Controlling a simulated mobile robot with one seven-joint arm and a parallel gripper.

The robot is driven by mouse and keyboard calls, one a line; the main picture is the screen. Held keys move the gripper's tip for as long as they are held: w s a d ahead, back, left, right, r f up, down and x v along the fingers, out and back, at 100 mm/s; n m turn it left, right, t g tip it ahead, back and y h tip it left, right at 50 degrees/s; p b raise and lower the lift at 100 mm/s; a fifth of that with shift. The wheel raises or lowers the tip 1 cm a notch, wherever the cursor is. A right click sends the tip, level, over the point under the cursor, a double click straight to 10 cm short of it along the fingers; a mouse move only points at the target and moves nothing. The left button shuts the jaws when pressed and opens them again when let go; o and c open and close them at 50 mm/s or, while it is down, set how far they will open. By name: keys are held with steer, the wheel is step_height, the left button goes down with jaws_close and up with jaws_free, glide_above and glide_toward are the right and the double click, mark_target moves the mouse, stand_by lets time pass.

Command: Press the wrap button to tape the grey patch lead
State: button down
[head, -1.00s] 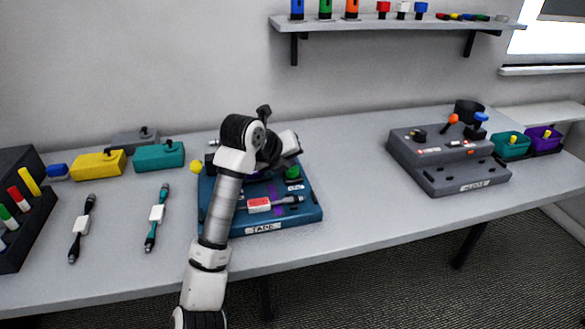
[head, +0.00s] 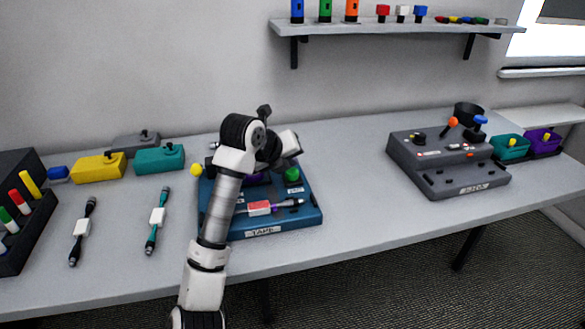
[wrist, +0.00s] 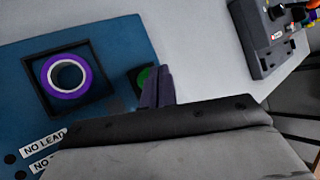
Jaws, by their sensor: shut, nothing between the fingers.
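The blue taping machine (head: 262,232) stands on the table, marked with a front label. The grey patch lead (head: 260,208), with a red and white tag, lies across its front part. The green wrap button (head: 293,174) is at the machine's right rear. In the wrist view my gripper (wrist: 158,72) is shut and empty, its fingertips beside or over the green button (wrist: 144,78), partly hiding it. Whether they touch is unclear. A purple tape roll (wrist: 50,82) sits in a black square frame.
Two leads with white tags (head: 82,228) (head: 157,216) lie left of the machine. Yellow (head: 98,168), teal (head: 160,159) and grey blocks stand behind them. A dark rack is at far left. A grey machine with levers (head: 445,170) stands right, with clear table between.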

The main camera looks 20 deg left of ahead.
mark_target(290, 173)
steer(key=shift+r, duration=0.3)
step_height(290, 173, up, 6)
steer(key=p, duration=0.3)
steer(key=shift+p, duration=0.4)
stand_by(0.5)
